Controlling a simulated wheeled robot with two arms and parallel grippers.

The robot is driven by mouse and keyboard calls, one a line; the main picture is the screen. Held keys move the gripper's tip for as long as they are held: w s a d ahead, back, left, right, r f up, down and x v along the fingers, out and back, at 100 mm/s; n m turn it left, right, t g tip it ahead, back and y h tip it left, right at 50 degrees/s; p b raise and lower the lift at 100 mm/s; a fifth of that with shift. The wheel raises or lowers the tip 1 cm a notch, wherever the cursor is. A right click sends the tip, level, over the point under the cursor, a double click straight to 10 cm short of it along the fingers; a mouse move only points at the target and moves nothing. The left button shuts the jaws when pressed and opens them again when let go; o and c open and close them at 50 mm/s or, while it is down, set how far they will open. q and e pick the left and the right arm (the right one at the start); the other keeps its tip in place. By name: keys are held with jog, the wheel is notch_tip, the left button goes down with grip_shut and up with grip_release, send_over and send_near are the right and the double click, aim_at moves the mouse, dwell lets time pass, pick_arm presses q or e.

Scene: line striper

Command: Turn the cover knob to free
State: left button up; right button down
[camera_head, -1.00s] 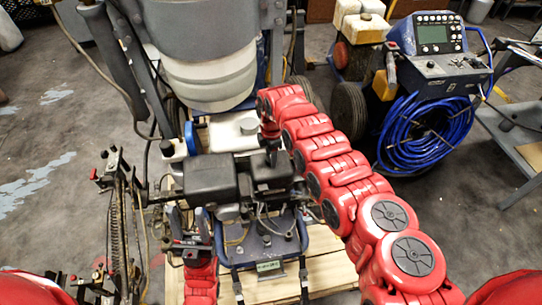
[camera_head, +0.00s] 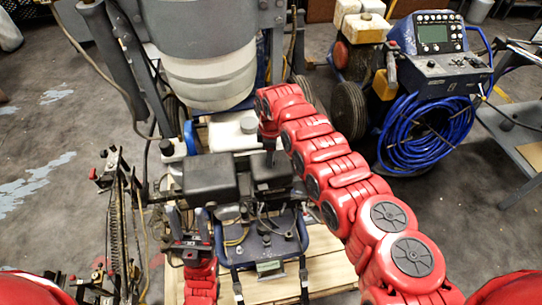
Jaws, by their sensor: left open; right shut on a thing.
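The line striper (camera_head: 208,85) stands in the middle, with a black two-part cover (camera_head: 210,177) over its engine area. My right arm reaches in from the lower right. Its gripper (camera_head: 270,157) points down at the top of the cover's right part and is shut on the cover knob, which the fingers hide almost wholly. The knob's turn position cannot be made out. My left gripper (camera_head: 190,243) is open and empty, low in front of the striper and left of its blue frame, apart from the cover.
A white tank (camera_head: 233,131) sits just behind the cover. A wooden pallet (camera_head: 330,268) lies under the striper. Hoses and a chain-like cable guide (camera_head: 118,215) stand at left. A blue hose reel with a control panel (camera_head: 425,135) stands at right. Grey floor is open at far left.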

jog(key=m, duration=0.3)
jog(key=shift+m, duration=0.4)
jog(key=m+b, duration=0.1)
jog(key=m, duration=0.1)
jog(key=shift+m, duration=0.3)
jog(key=m+b, duration=0.1)
jog(key=m, duration=0.2)
jog(key=shift+m+b, duration=0.6)
jog(key=shift+m, duration=1)
jog(key=shift+r, duration=0.1)
jog(key=shift+w, duration=0.1)
jog(key=shift+c, duration=2.1)
grip_release()
